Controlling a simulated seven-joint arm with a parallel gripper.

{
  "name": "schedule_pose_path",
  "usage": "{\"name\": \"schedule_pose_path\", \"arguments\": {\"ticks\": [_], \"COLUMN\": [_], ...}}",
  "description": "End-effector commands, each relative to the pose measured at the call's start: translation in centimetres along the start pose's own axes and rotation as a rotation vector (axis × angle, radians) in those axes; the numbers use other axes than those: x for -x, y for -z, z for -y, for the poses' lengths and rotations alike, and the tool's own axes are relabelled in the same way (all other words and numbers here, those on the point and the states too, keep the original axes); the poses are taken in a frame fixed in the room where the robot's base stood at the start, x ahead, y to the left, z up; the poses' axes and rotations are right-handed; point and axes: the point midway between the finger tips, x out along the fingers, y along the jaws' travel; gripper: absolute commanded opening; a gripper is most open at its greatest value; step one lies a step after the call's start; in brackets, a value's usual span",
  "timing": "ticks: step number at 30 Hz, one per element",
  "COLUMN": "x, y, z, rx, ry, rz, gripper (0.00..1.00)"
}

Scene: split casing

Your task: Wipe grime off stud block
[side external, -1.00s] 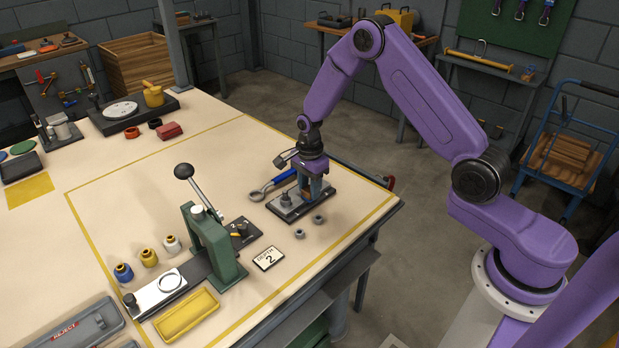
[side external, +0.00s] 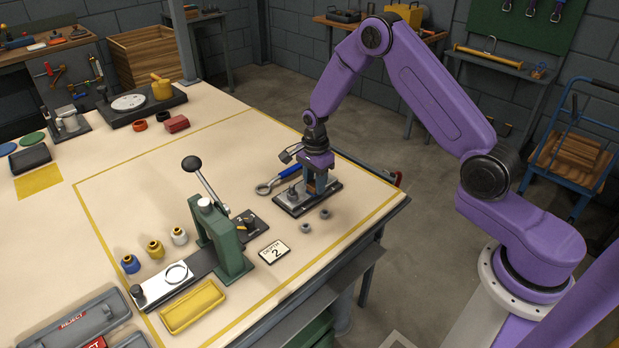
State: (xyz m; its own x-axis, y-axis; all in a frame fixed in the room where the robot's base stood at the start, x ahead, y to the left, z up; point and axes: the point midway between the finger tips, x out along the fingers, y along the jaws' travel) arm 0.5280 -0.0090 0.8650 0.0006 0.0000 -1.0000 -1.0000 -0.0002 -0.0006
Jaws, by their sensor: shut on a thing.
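The stud block (side external: 289,203) is a dark base plate with a grey top and upright studs, lying near the right side of the marked work area. One stud (side external: 293,192) stands clear to the left of my gripper. My gripper (side external: 315,186) points down over the right part of the block. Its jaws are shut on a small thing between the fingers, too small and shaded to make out. I cannot tell whether that thing touches the block. Grime on the block is not distinguishable at this size.
A blue-handled wrench (side external: 280,180) lies just behind the block. Two nuts (side external: 306,228) lie in front of it. A yellow tray (side external: 193,306) lies at the front.

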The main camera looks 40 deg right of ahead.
Motion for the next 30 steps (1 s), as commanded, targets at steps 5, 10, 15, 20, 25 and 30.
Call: {"name": "schedule_pose_path", "arguments": {"ticks": [5,10,15,20,25,30], "x": [1.7,3.4,4.9,6.4,7.7,8.1], "y": [0.0,0.0,0.0,0.0,0.0,0.0], "z": [-0.5,-0.6,-0.6,-0.6,-0.6,-0.6], "rx": [0.0,-0.001,0.001,0.001,0.0,0.0], "ry": [0.004,0.001,0.001,0.001,0.001,-0.001], "rz": [0.0,0.0,0.0,0.0,0.0,0.0], "gripper": [0.04,0.04,0.04,0.04,0.04,0.04]}}
